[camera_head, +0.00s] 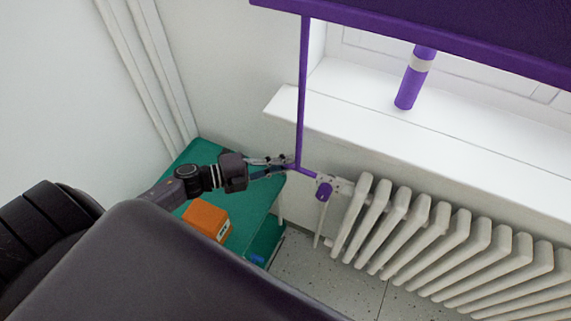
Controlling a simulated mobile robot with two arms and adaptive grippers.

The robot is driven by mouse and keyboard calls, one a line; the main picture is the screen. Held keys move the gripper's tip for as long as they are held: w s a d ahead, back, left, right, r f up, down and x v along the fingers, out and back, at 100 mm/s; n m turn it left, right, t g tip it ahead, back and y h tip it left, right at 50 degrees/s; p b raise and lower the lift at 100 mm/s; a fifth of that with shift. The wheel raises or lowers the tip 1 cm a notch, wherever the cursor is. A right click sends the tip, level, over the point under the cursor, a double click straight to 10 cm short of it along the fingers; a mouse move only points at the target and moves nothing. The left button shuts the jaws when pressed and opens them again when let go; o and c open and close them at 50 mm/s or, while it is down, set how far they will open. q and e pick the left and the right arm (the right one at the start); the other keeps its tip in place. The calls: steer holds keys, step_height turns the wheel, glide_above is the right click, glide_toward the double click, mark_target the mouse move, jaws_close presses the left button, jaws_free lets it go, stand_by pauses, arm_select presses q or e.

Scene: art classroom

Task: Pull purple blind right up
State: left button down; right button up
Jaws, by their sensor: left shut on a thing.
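The purple blind (440,25) hangs across the window at the top right, its lower edge above the sill. A thin purple pull rod (302,90) hangs down from its left end, with a short purple crosspiece (305,171) at the bottom. My left gripper (284,165) comes in from the left and is shut on the lower end of the purple pull rod, near the crosspiece. The fingers partly hide the crosspiece's left side. My right gripper is not in view.
A white radiator (440,235) stands below the white windowsill (390,130), with a valve (324,192) near the rod's end. A purple cylinder with a pale band (407,92) stands on the sill. A green table (205,153) under my arm holds an orange box (206,221).

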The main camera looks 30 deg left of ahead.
arm_select(q)
step_height(320, 180, up, 6)
steer(key=p, duration=0.3)
steer(key=shift+r+p, duration=0.15)
steer(key=shift+p, duration=0.2)
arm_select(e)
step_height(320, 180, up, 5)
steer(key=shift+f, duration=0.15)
arm_select(q)
steer(key=c, duration=2)
jaws_free()
steer(key=shift+f, duration=0.2)
steer(key=shift+o, duration=0.2)
steer(key=v, duration=1.2)
